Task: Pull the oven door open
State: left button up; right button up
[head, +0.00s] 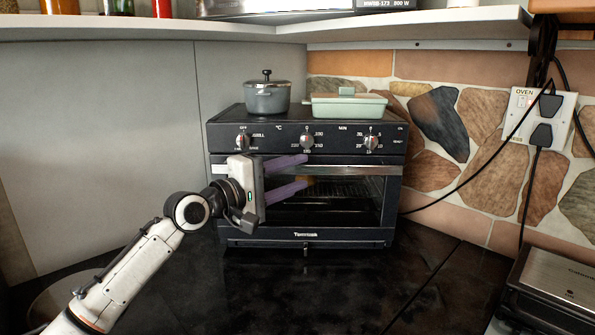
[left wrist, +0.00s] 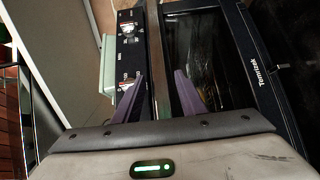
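The black toaster oven (head: 307,236) stands on the dark worktop, its glass door (head: 350,195) looking shut. A silver handle bar (head: 350,169) runs across the top of the door, and it also shows in the left wrist view (left wrist: 157,55). My left gripper (head: 309,170) is in front of the door with its purple fingers apart, one higher and one lower. In the left wrist view, the handle bar lies between the open fingers (left wrist: 156,95). I cannot tell whether either finger touches it. My right gripper is in neither view.
A grey lidded pot (head: 267,98) and a pale green dish (head: 348,107) sit on the oven. A shelf (head: 400,25) hangs above. A wall socket (head: 538,115) with cables is at the right, and a silver appliance (head: 555,285) stands front right. The worktop before the oven is clear.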

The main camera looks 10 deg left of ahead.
pick_arm(q)
jog(key=shift+w+d, duration=0.3)
jog(key=shift+w, duration=0.15)
jog(key=shift+c, duration=0.3)
grip_shut()
jog(key=shift+s+a+f, duration=0.1)
